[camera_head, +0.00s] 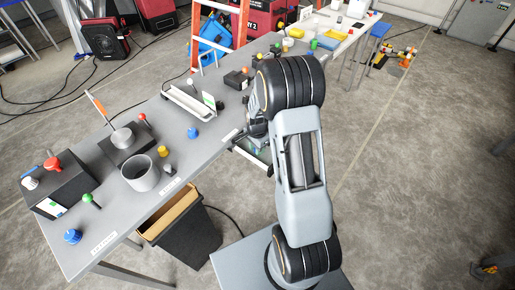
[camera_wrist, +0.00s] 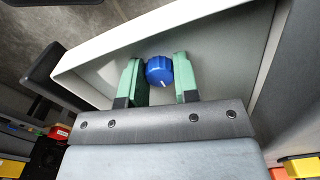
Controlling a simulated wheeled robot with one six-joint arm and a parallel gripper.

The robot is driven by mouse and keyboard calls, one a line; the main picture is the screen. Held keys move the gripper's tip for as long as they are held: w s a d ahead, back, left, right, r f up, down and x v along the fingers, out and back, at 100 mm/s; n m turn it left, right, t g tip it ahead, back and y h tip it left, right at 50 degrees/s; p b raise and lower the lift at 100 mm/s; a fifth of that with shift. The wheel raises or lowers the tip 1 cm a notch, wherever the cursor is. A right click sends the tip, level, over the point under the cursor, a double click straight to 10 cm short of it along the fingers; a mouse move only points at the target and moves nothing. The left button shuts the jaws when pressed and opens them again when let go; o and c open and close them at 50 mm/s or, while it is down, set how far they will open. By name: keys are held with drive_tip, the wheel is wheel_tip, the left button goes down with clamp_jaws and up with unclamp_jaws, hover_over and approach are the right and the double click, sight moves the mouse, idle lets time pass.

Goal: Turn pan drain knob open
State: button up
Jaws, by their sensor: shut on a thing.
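In the wrist view, a round blue knob (camera_wrist: 159,70) with a white mark sits on the grey inner surface of a white-rimmed pan (camera_wrist: 90,57). My gripper (camera_wrist: 160,74) has its two green fingers on either side of the knob, shut on it. The white mark points down and to the right in that view. In the head view, my arm hides this knob and most of my gripper, beside the table's right edge.
The long grey table (camera_head: 110,210) carries a grey cup (camera_head: 140,173), a white tray (camera_head: 190,104), another blue knob (camera_head: 193,132) and control boxes. A black bin (camera_head: 185,235) stands below the table's front edge. The floor to the right is mostly clear.

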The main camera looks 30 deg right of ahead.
drive_tip(key=shift+m, duration=0.4)
idle(0.3)
drive_tip(key=o, duration=0.6)
drive_tip(key=shift+o, duration=0.2)
wheel_tip(320, 180, up, 14)
drive_tip(key=shift+f, duration=0.1)
idle(0.4)
